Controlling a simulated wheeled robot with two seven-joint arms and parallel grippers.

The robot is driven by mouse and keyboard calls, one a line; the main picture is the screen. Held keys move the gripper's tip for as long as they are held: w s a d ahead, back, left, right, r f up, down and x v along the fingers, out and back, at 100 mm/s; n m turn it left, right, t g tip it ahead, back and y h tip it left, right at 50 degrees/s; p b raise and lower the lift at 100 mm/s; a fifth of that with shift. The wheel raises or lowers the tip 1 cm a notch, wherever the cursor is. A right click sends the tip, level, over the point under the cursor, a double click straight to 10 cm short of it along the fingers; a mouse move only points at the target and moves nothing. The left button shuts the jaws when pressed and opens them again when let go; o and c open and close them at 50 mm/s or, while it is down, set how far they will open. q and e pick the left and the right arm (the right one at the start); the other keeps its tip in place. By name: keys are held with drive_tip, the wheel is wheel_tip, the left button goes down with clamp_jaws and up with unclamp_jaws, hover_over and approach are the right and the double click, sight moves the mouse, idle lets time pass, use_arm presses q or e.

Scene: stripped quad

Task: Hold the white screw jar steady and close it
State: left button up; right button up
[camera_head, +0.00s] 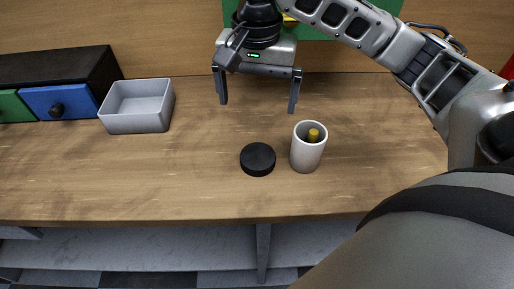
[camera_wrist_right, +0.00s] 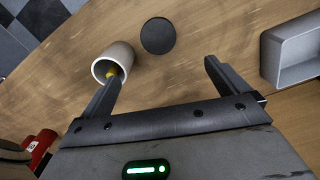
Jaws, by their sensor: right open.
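The white screw jar (camera_head: 305,158) stands upright and open on the table, with a yellow thing (camera_head: 313,134) inside it. A round black lid (camera_head: 258,159) lies flat on the table just left of the jar, apart from it. My right gripper (camera_head: 257,107) is open and empty, above the table behind the lid and jar. In the right wrist view the jar (camera_wrist_right: 116,58) shows beyond one finger of the gripper (camera_wrist_right: 160,75), and the lid (camera_wrist_right: 158,36) lies beyond the gap between the fingers. My left gripper is not in view.
A grey open tray (camera_head: 138,127) stands left on the table, beside a black cabinet with a blue drawer (camera_head: 60,102) and a green drawer (camera_head: 14,107). A red object (camera_wrist_right: 40,148) shows at the wrist view's lower left. The table's front middle is clear.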

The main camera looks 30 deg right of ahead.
drive_tip(key=b, duration=0.3)
hover_over(258, 156)
drive_tip(key=f, duration=0.9)
drive_tip(key=shift+w, duration=0.35)
drive_tip(key=shift+f, duration=0.45)
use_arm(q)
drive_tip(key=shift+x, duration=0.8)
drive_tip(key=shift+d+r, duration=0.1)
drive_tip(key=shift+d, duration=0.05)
use_arm(e)
drive_tip(key=f, duration=0.3)
drive_tip(key=f+b, duration=0.1)
drive_tip(key=shift+s+f, duration=0.3)
drive_tip(key=shift+f, duration=0.35)
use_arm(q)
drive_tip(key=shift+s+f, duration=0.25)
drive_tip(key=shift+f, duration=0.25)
